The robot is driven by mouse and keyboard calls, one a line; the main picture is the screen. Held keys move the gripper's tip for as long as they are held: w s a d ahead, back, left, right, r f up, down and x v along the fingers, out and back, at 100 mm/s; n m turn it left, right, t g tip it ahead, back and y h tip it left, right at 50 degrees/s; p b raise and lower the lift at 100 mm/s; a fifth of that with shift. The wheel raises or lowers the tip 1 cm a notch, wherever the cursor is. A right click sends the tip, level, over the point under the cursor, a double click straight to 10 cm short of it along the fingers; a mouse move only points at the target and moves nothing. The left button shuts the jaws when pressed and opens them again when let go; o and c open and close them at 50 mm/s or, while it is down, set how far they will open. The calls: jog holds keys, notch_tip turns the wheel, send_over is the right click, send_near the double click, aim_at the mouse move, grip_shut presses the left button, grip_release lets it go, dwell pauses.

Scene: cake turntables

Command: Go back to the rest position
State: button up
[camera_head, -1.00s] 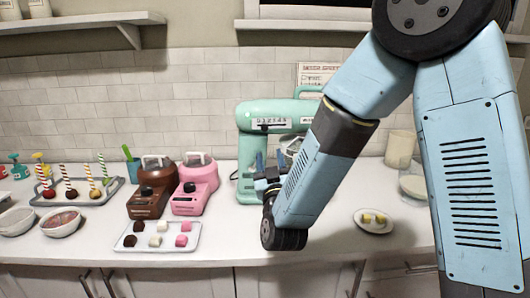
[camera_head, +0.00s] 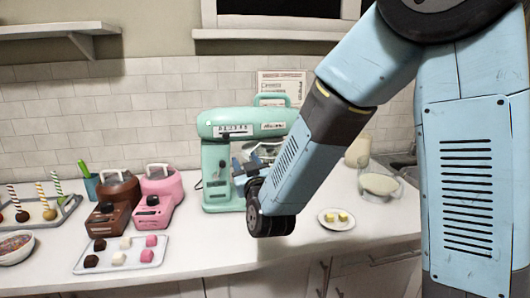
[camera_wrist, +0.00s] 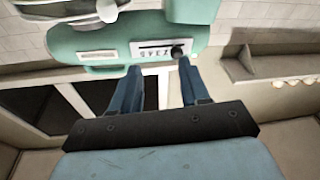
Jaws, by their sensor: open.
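My gripper (camera_head: 245,165) is at the front of the mint-green stand mixer (camera_head: 215,160), partly hidden behind my own wrist in the head view. In the wrist view its two blue fingers (camera_wrist: 157,85) are apart with nothing between them. The mixer's green head (camera_wrist: 130,40) shows beyond the fingertips, upside down in that view. I cannot tell how near the fingers are to the mixer.
A white tray of coated cubes (camera_head: 164,243), a brown melter (camera_head: 113,205) and a pink melter (camera_head: 158,195) stand left of the mixer. A small plate with yellow cubes (camera_head: 340,226) lies to the right. A shelf (camera_head: 60,28) and a window ledge are above.

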jog(key=s+d+r+m+g+h, duration=0.1)
jog(key=s+d+r+g+h, duration=0.2)
jog(key=d, duration=0.5)
jog(key=s+d+r+m+g, duration=0.15)
jog(key=d+g, duration=0.25)
jog(key=d, duration=0.5)
jog(key=s+d+m+g+h, duration=0.1)
jog(key=s+d+g, duration=0.2)
jog(key=s+d, duration=0.3)
jog(key=s+d+f+m+g+h, duration=0.1)
jog(key=s+d, duration=0.6)
jog(key=s, duration=0.7)
jog(key=shift+m+g+h, duration=0.75)
jog(key=shift+g+h, duration=0.05)
jog(key=shift+g, duration=0.4)
jog(key=shift+w, duration=0.1)
